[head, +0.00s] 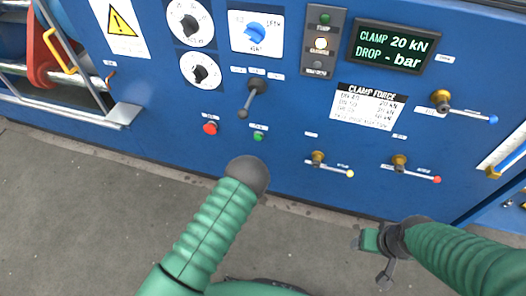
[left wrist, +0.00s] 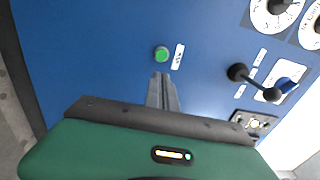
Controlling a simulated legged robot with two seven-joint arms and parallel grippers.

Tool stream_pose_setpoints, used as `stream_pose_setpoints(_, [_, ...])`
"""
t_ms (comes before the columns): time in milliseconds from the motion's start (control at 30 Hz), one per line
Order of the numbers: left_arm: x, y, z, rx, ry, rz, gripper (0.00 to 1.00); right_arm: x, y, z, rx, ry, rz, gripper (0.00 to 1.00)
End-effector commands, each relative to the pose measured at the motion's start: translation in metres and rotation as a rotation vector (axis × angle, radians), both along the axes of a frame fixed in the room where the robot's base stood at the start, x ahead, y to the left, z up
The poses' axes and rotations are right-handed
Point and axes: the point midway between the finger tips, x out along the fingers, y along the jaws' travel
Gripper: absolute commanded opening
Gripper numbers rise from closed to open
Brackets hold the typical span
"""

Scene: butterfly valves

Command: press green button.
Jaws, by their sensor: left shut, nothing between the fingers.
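The green button (head: 258,135) sits low on the blue panel, right of a red button (head: 210,128). In the left wrist view the green button (left wrist: 161,54) shows just beyond the fingertips of my left gripper (left wrist: 162,75). That gripper is shut and empty, pointing at the panel near the button. A small visible space separates tips and button in the picture; I cannot tell the depth gap. In the head view the dark end of my left arm lies below the button and hides the fingers. My right gripper (head: 380,258) hangs at lower right, away from the button; its jaw state is unclear.
A black lever (head: 252,98) sticks out above the green button; it also shows in the left wrist view (left wrist: 252,78). Brass valves with handles (head: 318,158) (head: 400,162) project to the right. A lit display (head: 394,47) is above. Grey floor (head: 90,220) is clear.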

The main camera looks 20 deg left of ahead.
Motion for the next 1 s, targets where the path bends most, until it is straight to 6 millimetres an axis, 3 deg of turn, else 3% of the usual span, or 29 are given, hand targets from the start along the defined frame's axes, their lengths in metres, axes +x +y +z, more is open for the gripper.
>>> stream_pose_setpoints(367, [0.007, -0.001, 0.001, -0.001, -0.002, 0.000, 0.00, 0.000, 0.000, -0.001, 0.000, -0.001, 0.000, 0.65])
stream_pose_setpoints(1000, [0.129, -0.005, -0.001, -0.001, -0.002, 0.000, 0.00, 0.000, 0.000, -0.046, 0.000, 0.000, 0.000, 0.65])
